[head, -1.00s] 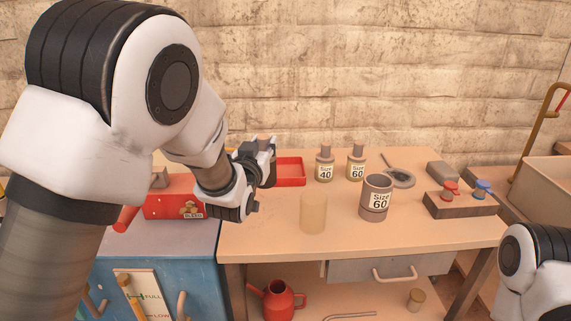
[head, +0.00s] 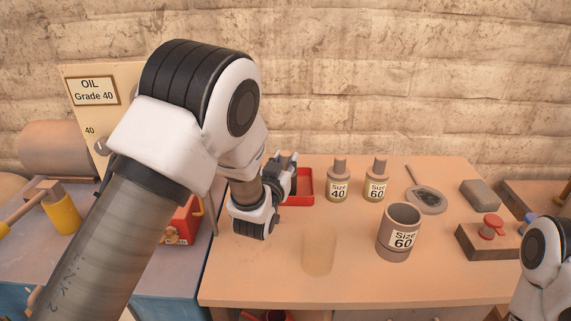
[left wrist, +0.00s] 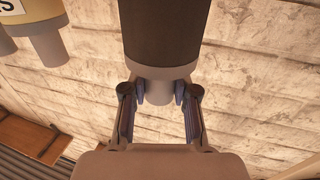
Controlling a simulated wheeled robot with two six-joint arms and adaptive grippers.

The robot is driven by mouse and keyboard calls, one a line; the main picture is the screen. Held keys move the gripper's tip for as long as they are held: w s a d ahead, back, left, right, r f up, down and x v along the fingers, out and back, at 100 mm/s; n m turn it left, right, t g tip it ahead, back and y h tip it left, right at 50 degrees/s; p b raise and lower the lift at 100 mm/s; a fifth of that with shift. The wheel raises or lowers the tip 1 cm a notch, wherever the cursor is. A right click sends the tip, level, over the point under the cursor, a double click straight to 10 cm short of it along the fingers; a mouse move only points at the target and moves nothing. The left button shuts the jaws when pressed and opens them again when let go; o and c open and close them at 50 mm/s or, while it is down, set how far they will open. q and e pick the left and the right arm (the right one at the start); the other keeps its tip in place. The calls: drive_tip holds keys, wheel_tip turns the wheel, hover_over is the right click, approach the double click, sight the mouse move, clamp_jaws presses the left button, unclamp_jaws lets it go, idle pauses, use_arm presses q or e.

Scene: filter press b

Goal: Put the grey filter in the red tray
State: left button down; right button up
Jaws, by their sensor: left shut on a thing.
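The red tray (head: 304,188) lies on the far left part of the wooden table in the head view, partly hidden by my left gripper. My left gripper (head: 287,163) is at the tray's left side; its height over it is unclear. In the left wrist view the gripper (left wrist: 160,92) is shut on a dark cylinder with a lighter grey end (left wrist: 160,80). Its top runs out of the picture. I cannot tell for sure that it is the grey filter. My right arm shows at the right edge, its gripper out of view.
Bottles labelled Size 40 (head: 338,182) and Size 60 (head: 376,181) stand right of the tray. A larger grey Size 60 cup (head: 399,232) and a faint pale cylinder (head: 318,250) stand nearer. A round dish (head: 427,200) and a grey block (head: 480,194) lie farther right.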

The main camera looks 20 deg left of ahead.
use_arm(q)
drive_tip(key=shift+f, duration=0.45)
drive_tip(key=shift+s+r, duration=0.15)
drive_tip(key=shift+s, duration=0.05)
drive_tip(key=c, duration=0.9)
unclamp_jaws()
drive_tip(key=shift+w+f, duration=0.1)
drive_tip(key=shift+f, duration=0.1)
drive_tip(key=shift+r, duration=0.3)
drive_tip(key=s+b, duration=0.1)
drive_tip(key=s, duration=1.1)
